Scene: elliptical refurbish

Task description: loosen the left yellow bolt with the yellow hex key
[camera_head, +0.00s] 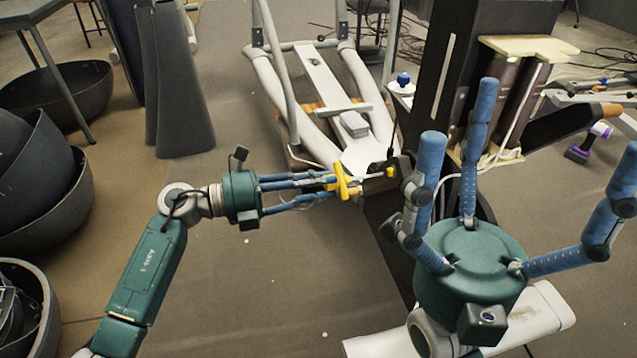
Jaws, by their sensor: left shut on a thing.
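My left gripper (328,187) reaches in from the left with its blue fingers drawn together. It is shut on the yellow hex key (343,180). A thin shaft runs right from the key toward a small yellow bolt (389,172) on the dark bracket of the machine. I cannot tell whether the key's tip is seated in the bolt. My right gripper (490,160) is at the lower right with its blue fingers spread wide and empty. One of its fingers stands just right of the bracket and may hide part of it.
The elliptical's pale frame (320,85) lies behind my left gripper. A dark upright (440,75) rises behind my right gripper. Dark bowls (70,90) are stacked at the left. A purple drill (588,143) stands at the right. The floor (290,270) between my arms is clear.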

